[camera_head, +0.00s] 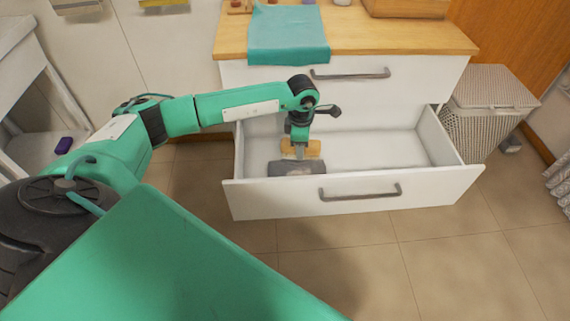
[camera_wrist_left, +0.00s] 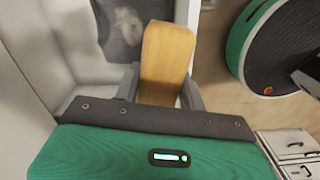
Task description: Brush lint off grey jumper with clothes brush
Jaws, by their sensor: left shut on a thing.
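The grey jumper (camera_head: 297,168) lies folded at the left front of the open white drawer (camera_head: 375,150). In the left wrist view part of the jumper (camera_wrist_left: 126,27) shows, with light specks on it. My left gripper (camera_head: 300,150) reaches down into the drawer and is shut on the clothes brush (camera_head: 314,149), which has a tan wooden back. In the left wrist view the brush (camera_wrist_left: 165,60) stands between the fingers. The brush is at the jumper's back edge; whether it touches the cloth I cannot tell. Its bristles are hidden. My right gripper is not in view.
The drawer's right part is empty. A teal cloth (camera_head: 287,35) hangs over the wooden top (camera_head: 385,35) above. A woven basket (camera_head: 489,105) stands to the right. The tiled floor in front of the drawer is clear.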

